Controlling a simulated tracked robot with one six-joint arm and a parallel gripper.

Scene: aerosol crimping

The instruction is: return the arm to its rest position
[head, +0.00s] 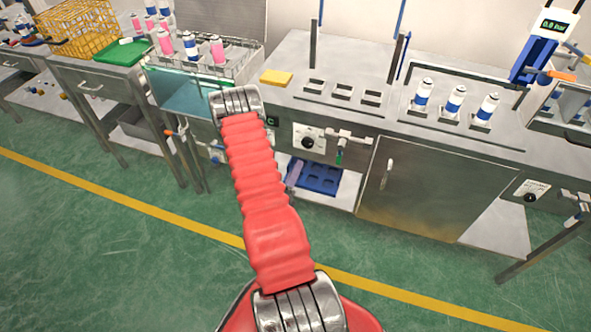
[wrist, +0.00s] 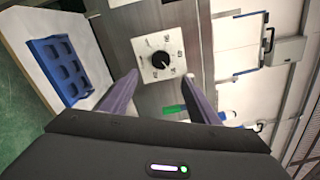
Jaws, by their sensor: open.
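My gripper (wrist: 161,82) is open, with its two purple fingers spread apart and nothing between them. In the wrist view it faces a grey panel with a white dial plate and black knob (wrist: 163,60). In the head view my red arm stretches forward to the front of the bench. It hides most of the gripper there; a small purple piece beside the blue tray may be a finger.
The blue tray (head: 320,178) sits on a low shelf under the bench (head: 398,121); it also shows in the wrist view (wrist: 50,48). A green-handled valve (head: 340,157) juts out nearby. White-and-blue cans (head: 455,101) stand on the bench. Open green floor lies in front.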

